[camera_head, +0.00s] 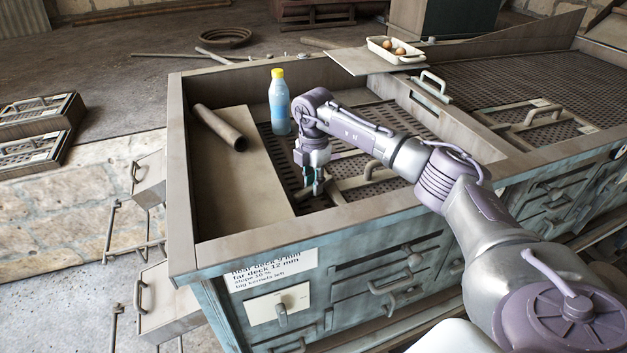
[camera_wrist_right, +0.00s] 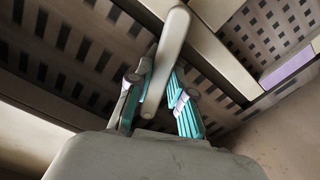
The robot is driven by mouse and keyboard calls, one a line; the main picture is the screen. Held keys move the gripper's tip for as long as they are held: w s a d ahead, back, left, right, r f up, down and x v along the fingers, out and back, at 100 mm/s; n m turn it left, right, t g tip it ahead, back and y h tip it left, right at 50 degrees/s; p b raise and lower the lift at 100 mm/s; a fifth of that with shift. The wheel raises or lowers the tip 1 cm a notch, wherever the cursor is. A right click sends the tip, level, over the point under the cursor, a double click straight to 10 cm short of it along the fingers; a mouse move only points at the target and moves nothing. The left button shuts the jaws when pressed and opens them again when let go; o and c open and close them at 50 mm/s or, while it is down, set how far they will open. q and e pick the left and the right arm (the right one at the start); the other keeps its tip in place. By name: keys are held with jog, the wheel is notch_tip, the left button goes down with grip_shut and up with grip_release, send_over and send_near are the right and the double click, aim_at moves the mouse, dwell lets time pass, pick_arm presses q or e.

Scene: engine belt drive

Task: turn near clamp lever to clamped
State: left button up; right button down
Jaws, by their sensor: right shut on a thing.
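My right gripper (camera_head: 317,188) reaches down into the near bay of the blue-grey machine, just inside its front wall. In the right wrist view, its teal fingers (camera_wrist_right: 160,102) are on either side of a pale grey, round-ended lever (camera_wrist_right: 166,60), which looks like the near clamp lever. The gripper is shut on this lever, which slants across a slotted deck (camera_wrist_right: 65,45). In the head view the lever (camera_head: 335,194) shows only in small part beside the fingertips, and its exact angle is hard to tell. My left gripper is not in view.
A blue bottle with a yellow cap (camera_head: 279,105) stands behind my right wrist. A brown tube (camera_head: 219,127) lies on the flat panel at left. A deck handle (camera_head: 375,173) is close right of the gripper. A white tray with eggs (camera_head: 381,54) sits at the back.

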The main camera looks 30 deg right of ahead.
jog(key=shift+d+r+m+p, duration=0.15)
jog(key=shift+m+p, duration=0.3)
jog(key=shift+m, duration=1.45)
jog(key=c, duration=1)
grip_release()
jog(key=shift+c, duration=0.2)
notch_tip(320, 180, up, 12)
